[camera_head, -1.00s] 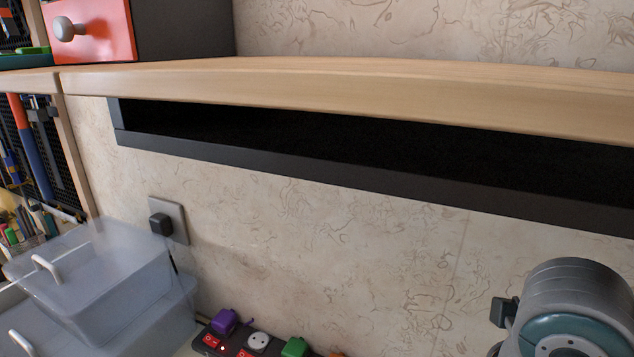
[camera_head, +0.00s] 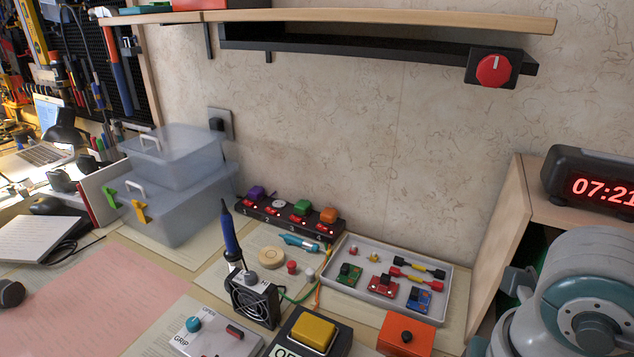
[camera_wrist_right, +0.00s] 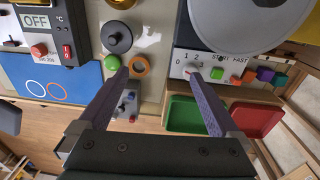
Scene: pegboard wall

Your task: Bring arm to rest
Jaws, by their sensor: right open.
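My right gripper (camera_wrist_right: 158,74) shows in the right wrist view. Its two purple-grey fingers are wide apart with nothing between them. It hangs above a work surface with knobs and buttons, apart from them as far as I can tell. In the head view a grey and teal link of my right arm (camera_head: 572,305) fills the lower right corner. The right gripper itself is outside the head view. My left arm and left gripper show in neither view.
A digital clock (camera_head: 592,185) and a wooden panel (camera_head: 505,245) stand close to my arm link. A tray (camera_head: 452,290) of small parts, a power strip (camera_head: 290,214), a fan (camera_head: 255,300) and clear boxes (camera_head: 175,205) crowd the bench. Green (camera_wrist_right: 185,113) and red (camera_wrist_right: 257,121) bins lie below the right gripper.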

